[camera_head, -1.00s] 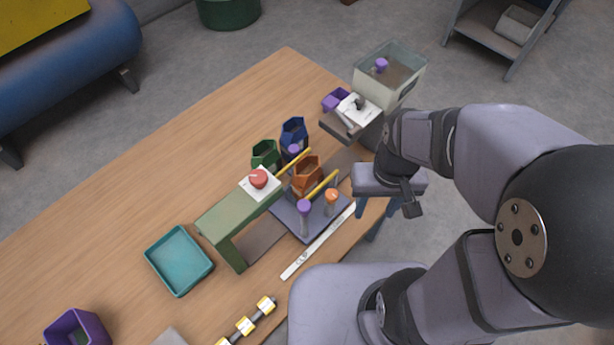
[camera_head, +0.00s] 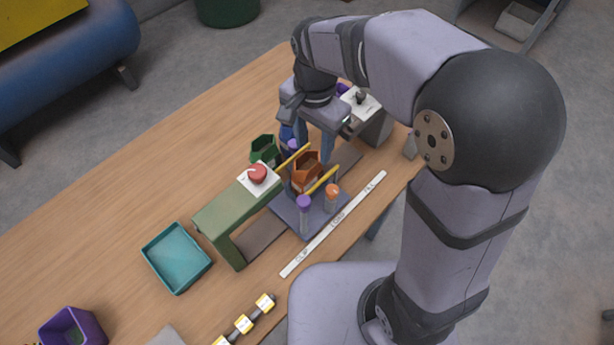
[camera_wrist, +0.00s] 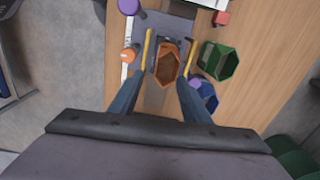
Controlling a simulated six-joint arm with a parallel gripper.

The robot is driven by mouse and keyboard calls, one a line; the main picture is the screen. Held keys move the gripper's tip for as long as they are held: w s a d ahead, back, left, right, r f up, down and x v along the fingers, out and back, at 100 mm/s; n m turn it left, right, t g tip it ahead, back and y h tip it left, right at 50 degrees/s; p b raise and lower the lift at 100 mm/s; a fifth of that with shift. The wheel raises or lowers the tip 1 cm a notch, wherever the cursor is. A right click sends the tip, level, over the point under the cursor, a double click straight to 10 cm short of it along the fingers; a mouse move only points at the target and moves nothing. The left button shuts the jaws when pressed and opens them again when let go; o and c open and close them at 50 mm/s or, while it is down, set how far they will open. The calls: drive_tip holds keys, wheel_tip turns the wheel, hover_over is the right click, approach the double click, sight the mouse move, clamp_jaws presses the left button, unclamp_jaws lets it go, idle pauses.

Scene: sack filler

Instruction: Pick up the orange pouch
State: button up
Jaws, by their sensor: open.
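The orange pouch (camera_head: 305,168) is an open-topped, angular pouch standing on the grey platform (camera_head: 291,213) between two yellow bars (camera_head: 322,181). In the wrist view the pouch (camera_wrist: 168,66) lies ahead, between the lines of my two fingers. My gripper (camera_head: 312,150) is open and empty, with its blue fingers pointing down just behind the pouch in the head view. In the wrist view my gripper (camera_wrist: 156,75) has a finger on each side, apart from the pouch. I cannot tell the exact height of the fingertips.
A green pouch (camera_head: 264,150) and a mostly hidden blue pouch (camera_wrist: 204,96) stand beside the orange one. Purple-capped (camera_head: 304,212) and orange-capped (camera_head: 332,198) tubes stand in front. A green bridge (camera_head: 235,208) with a red button (camera_head: 257,173) is left. The teal tray (camera_head: 178,258) is empty.

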sight(307, 161)
drive_tip(key=shift+m, duration=0.4)
drive_tip(key=shift+w+a+f+p, duration=0.15)
drive_tip(key=shift+f+p, duration=0.35)
drive_tip(key=shift+f, duration=0.65)
drive_tip(key=shift+a+f+p, duration=0.3)
drive_tip(key=shift+f+p, duration=0.2)
drive_tip(key=shift+f, duration=0.7)
drive_tip(key=shift+w+a+f+p, duration=0.15)
drive_tip(key=shift+f+p, duration=0.35)
drive_tip(key=shift+f, duration=0.65)
